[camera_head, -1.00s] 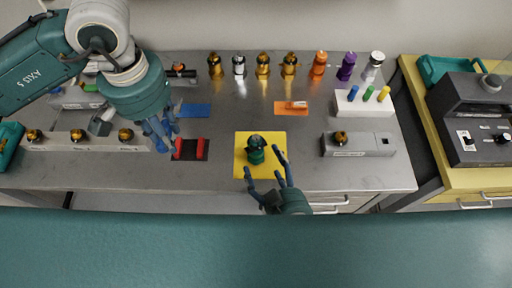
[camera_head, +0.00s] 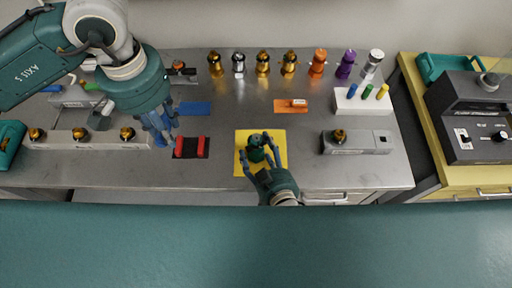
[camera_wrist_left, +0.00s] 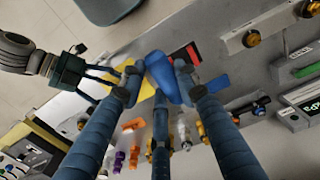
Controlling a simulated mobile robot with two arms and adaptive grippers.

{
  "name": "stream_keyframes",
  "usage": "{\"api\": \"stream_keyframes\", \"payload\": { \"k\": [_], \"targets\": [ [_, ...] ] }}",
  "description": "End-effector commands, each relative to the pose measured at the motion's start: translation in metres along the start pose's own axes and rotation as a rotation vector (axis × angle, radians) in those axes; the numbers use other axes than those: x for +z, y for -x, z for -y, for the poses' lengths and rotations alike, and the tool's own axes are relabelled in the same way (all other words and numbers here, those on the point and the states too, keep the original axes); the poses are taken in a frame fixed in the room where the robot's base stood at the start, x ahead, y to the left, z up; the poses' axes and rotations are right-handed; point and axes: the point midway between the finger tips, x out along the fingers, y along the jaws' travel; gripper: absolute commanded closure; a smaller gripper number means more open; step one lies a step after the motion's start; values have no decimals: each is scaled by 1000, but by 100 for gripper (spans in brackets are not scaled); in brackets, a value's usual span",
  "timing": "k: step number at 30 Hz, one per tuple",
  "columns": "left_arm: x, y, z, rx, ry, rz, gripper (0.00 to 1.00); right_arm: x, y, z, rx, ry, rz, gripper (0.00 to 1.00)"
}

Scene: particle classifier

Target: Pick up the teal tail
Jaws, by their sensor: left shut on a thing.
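In the left wrist view, my right gripper's fingers reach in from the left over the yellow mat, and the teal piece is hidden. My left gripper (camera_head: 160,131) is above the left part of the table. It is shut on a bright blue piece (camera_wrist_left: 164,75), clear in the left wrist view.
Several coloured figures (camera_head: 263,64) stand along the table's back. A black mat with red holders (camera_head: 190,147) and a blue mat (camera_head: 195,108) lie left of the yellow mat. A grey block (camera_head: 358,143) and a white peg block (camera_head: 363,106) stand to the right.

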Motion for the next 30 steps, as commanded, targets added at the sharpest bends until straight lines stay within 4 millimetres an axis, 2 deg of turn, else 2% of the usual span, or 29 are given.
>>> {"api": "stream_keyframes", "payload": {
  "k": [1,2,11,17,22,30],
  "targets": [
    [0,0,0,0,0,-1,100,0,0,0,0,0,0,75],
    [0,0,0,0,0,-1,100,0,0,0,0,0,0,81],
    [0,2,0,0,0,-1,100,-5,1,0,-1,0,-6,81],
    [0,16,0,0,0,-1,100,-18,6,0,-1,0,-7,81],
    [0,42,0,0,0,-1,100,-41,16,0,0,0,-7,81],
    [0,99,0,0,0,-1,100,-93,37,0,0,0,-7,81]
  ]
}}
